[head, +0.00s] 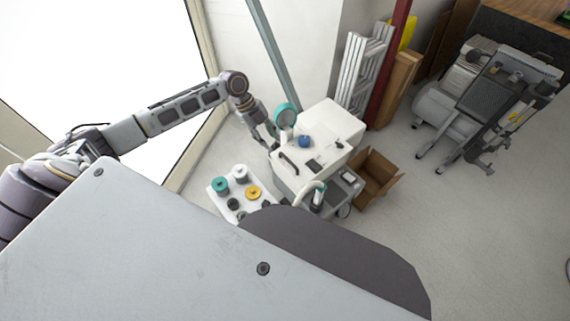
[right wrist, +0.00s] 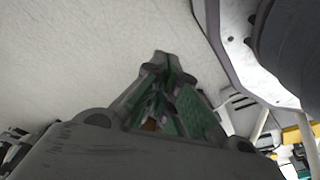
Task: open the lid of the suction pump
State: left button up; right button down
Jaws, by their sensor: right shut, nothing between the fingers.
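The white suction pump (head: 335,128) stands on the floor at the middle of the head view. Its top carries a blue knob (head: 304,141) and a dark handle (head: 289,163). A teal round part (head: 286,115) stands up at its far left corner. My left gripper (head: 271,140) is at the pump's left side, close beside the teal part. Whether it touches the pump, and how far its fingers are apart, I cannot tell. My right gripper (right wrist: 163,62) is shut and empty in the right wrist view, over pale floor; the head view does not show it.
A folded ladder (head: 360,69) leans behind. A grey compressor unit (head: 485,100) stands far right, with clear floor before it.

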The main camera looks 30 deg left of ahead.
aim_at(283, 162)
dwell(0.4)
